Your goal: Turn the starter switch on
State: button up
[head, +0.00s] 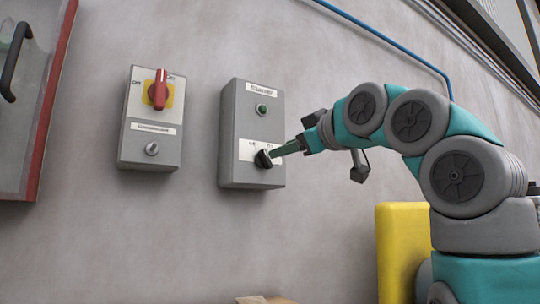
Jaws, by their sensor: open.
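The starter box (231,130) is a grey box on the wall, labelled as a starter at its top. It has a dark green round button or lamp (262,109) and, below it, a black rotary switch (263,160) on a white plate with small markings. My gripper (275,153) reaches in from the right, its fingertips at the black switch. It is open. Whether the fingers touch the knob, and exactly which way the knob points, I cannot tell, as the fingers partly cover it.
Left of the starter box is another grey box with a red rotary handle (158,90) on a yellow plate and a keylock (152,149). A red-framed panel with a black handle (15,62) is at the far left. A blue pipe (385,40) runs along the wall above.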

aim_at(266, 155)
jog(key=p+x, duration=0.1)
jog(key=x, duration=0.6)
jog(key=shift+w+p, duration=0.1)
jog(key=shift+p, duration=0.25)
jog(key=shift+f, duration=0.1)
grip_shut()
